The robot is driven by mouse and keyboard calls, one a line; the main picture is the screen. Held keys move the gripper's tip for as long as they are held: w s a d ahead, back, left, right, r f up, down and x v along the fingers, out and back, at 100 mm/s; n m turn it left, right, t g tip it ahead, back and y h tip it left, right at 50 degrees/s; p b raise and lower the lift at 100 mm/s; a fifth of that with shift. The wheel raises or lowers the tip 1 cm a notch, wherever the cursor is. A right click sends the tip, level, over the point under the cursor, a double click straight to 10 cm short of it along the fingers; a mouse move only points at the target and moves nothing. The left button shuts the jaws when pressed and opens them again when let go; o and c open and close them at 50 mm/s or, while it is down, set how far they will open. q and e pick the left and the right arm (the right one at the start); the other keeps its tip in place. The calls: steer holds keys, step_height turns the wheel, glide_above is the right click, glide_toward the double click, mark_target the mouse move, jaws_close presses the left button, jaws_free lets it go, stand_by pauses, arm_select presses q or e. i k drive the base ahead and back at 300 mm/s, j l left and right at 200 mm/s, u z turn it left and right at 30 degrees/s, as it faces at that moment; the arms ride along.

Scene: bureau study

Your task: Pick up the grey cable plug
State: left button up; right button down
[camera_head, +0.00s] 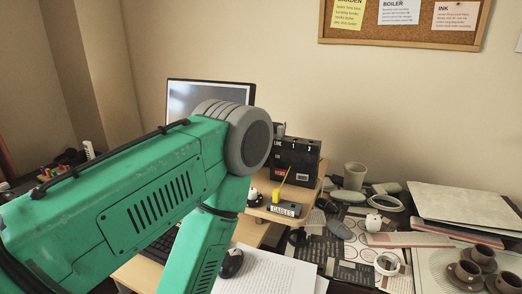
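I cannot pick out the grey cable plug for certain. A yellow cable (283,184) runs down beside a black box (296,158) marked "LINE 1 2", toward a small label reading "CABLES" (285,210) at the shelf edge. The small items around the label are too small to tell apart. My green left arm comes in from the left, bends at a grey joint and goes down out of the picture. It hides much of the desk and part of the monitor. Neither of my grippers is in view.
A monitor (208,94) stands behind my arm. A computer mouse (231,263) lies beside white paper (268,272). Little of the desk is bare.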

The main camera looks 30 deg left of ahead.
mark_target(281, 129)
steer(key=u, duration=0.9)
